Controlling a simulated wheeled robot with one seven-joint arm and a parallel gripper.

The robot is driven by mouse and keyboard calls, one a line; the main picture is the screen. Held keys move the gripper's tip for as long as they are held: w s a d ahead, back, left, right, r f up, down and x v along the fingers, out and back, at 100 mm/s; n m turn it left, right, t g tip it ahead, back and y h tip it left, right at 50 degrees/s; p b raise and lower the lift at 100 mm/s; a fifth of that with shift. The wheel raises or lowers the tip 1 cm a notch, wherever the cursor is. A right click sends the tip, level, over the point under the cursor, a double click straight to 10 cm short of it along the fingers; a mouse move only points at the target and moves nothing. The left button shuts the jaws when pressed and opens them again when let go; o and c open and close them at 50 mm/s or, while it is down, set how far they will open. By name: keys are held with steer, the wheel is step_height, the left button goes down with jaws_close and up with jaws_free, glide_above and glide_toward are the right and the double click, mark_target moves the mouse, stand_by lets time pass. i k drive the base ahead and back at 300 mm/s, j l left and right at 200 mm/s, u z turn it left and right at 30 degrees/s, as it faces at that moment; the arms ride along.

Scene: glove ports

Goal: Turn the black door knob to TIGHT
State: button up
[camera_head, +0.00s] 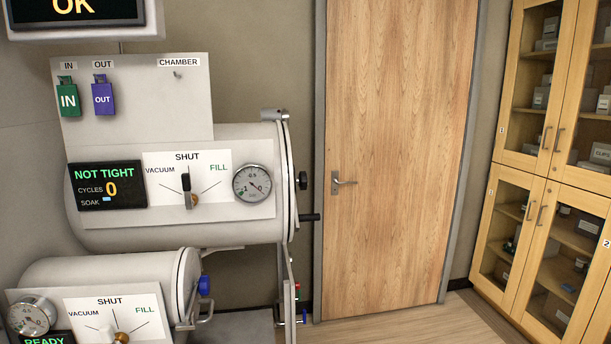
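A black knob (302,181) stands out from the round end door (288,190) of the large upper chamber, seen edge-on. A black bar-like grip (310,217) sticks out lower on the same door. The door looks closed against the chamber (240,140). The chamber's display (108,186) reads NOT TIGHT, cycles 0. Its valve lever (186,190) points up to SHUT. No TIGHT mark shows near the knob from this angle. My gripper is not in view.
A smaller chamber (110,270) with a blue knob (204,285) sits at lower left, its display reading READY. A wooden room door (395,150) stands behind. A glass-fronted cabinet (560,180) is at right. Floor (430,325) before the room door is clear.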

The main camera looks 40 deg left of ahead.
mark_target(303, 179)
steer(key=i+u, duration=0.4)
steer(key=i+l+u, duration=0.25)
steer(key=i+u, duration=0.15)
steer(key=i+l+u, duration=0.7)
steer(key=u, duration=0.15)
steer(key=i+l+u, duration=0.7)
steer(key=l+u, duration=0.25)
